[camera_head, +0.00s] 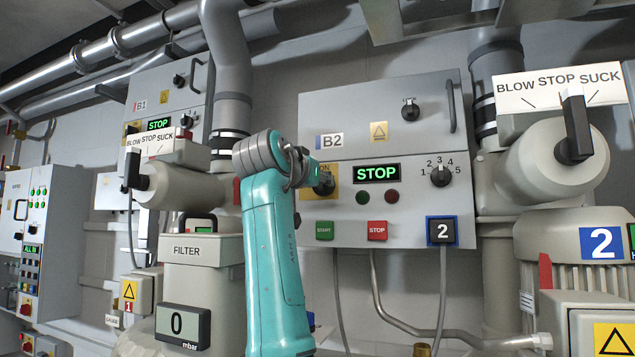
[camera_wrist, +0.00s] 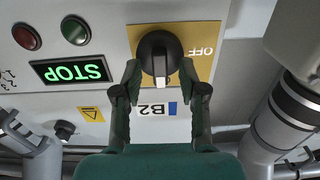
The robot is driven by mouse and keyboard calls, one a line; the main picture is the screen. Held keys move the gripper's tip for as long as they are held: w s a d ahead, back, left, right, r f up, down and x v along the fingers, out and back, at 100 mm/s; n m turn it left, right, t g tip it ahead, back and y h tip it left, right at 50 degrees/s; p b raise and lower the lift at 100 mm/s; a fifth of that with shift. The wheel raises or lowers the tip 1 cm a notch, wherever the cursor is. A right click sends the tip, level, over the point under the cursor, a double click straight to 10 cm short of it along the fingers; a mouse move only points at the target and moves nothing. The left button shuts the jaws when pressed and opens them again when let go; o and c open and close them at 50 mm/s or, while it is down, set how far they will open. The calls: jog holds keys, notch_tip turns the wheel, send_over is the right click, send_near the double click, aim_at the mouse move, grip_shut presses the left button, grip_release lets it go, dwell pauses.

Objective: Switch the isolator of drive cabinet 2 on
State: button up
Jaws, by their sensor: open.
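The drive cabinet marked B2 and 2 (camera_head: 350,90) carries a black isolator knob (camera_head: 325,184) on a yellow plate, with ON lettered above it. My arm hides the plate's left part. In the wrist view, upside down, the isolator knob (camera_wrist: 158,52) stands on its yellow plate (camera_wrist: 205,35) with OFF at the right. Its grip runs up-down, with a pale mark at the lower end, the side where the head view has ON. My gripper (camera_wrist: 160,72) is open, its fingertips on either side of the knob. I cannot tell whether they touch it. The display (camera_head: 377,173) reads STOP.
A rotary selector numbered 1 to 5 (camera_head: 441,176), a green START button (camera_head: 325,230) and a red STOP button (camera_head: 377,230) share the panel. Cabinet B1 (camera_head: 185,85) stands left. Blower valves flank the cabinet, the right one (camera_head: 555,160) close. A grey pipe (camera_wrist: 290,120) is right in the wrist view.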

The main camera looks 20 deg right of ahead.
jog(key=v, duration=1.1)
jog(key=shift+s+a, duration=0.2)
jog(key=shift+s, duration=0.05)
